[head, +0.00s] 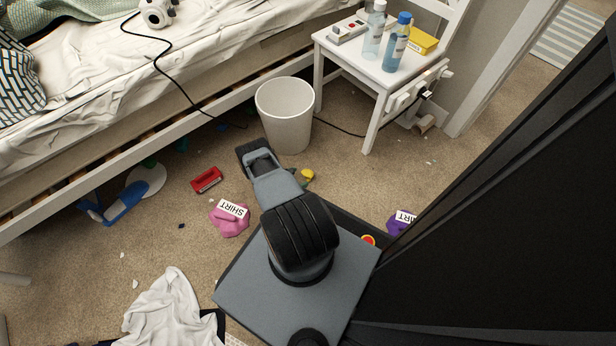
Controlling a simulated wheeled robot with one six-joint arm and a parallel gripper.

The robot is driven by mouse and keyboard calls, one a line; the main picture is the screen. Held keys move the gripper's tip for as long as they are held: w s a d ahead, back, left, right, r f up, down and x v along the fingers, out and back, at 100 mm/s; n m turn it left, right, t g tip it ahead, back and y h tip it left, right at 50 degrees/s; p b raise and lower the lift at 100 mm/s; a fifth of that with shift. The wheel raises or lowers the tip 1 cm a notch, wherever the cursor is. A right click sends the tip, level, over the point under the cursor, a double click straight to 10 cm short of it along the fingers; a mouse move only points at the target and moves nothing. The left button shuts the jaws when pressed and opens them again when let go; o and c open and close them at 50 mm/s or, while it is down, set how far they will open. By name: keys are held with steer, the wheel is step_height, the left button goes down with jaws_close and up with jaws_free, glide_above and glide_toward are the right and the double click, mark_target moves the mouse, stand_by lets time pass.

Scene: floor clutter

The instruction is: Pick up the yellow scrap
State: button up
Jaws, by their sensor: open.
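The yellow scrap (308,174) is a small crumpled piece on the beige carpet, just right of my arm and in front of the white bin. A small dark greenish bit shows at its left edge; I cannot tell what it is. My arm rises from my grey base and reaches forward, its far part ending left of the scrap, near the bin. The fingers of my gripper cannot be made out and seem hidden behind the arm. No contact with the scrap can be seen.
The white bin (286,112) stands behind the scrap. A purple cloth (401,222) lies right. The bed (120,160) and white chair (378,75) bound the space. Carpet right of the scrap is clear.

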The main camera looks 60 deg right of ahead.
mark_target(304, 175)
steer(key=b+x, duration=0.2)
steer(key=x, duration=0.3)
steer(key=shift+s+d+f, duration=0.1)
steer(key=shift+d+f, duration=0.05)
steer(key=shift+d, duration=0.25)
steer(key=shift+c, duration=0.2)
steer(key=c, duration=1)
steer(key=shift+o, duration=0.2)
